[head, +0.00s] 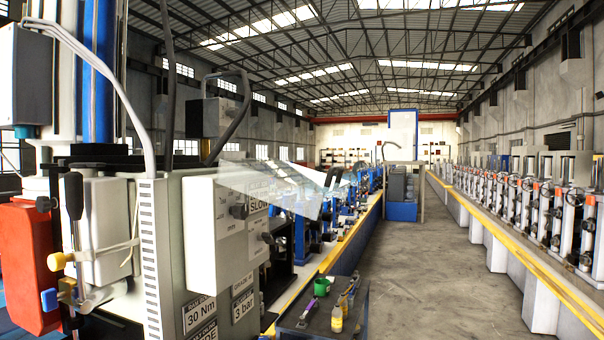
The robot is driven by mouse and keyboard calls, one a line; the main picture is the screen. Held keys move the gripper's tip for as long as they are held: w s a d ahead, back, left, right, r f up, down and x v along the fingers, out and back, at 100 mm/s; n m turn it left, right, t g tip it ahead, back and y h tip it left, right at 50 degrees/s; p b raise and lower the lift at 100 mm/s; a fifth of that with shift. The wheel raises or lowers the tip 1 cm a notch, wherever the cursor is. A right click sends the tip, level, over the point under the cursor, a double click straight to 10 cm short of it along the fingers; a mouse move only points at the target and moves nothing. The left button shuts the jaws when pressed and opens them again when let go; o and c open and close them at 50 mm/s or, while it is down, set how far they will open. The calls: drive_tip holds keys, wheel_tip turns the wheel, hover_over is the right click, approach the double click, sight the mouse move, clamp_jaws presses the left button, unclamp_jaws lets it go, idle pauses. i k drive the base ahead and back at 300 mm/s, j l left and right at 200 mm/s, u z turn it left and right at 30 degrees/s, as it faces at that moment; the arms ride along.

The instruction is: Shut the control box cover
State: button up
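The control box (205,232) is a pale grey box on the side of the machine at left. Its face carries dark knobs (268,238) and printed labels, one reading "SLOW". A clear, see-through cover (300,190) stands out from the box's upper part towards the right, tilted away from the face, so the cover is open. The lower knobs and part of the face are uncovered. Its hinge line is hard to make out. I cannot make out my gripper in the head view.
A dark cart (318,312) with a green mug (321,286) and small bottles stands below and right of the box. A yellow-edged machine line runs back behind it. A red part (28,262) is at far left. The grey floor aisle (440,270) at right is clear.

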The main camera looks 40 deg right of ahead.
sight(273, 165)
drive_tip(key=z, duration=0.85)
drive_tip(key=l, duration=0.35)
drive_tip(key=i+l, duration=0.1)
drive_tip(key=l, duration=0.3)
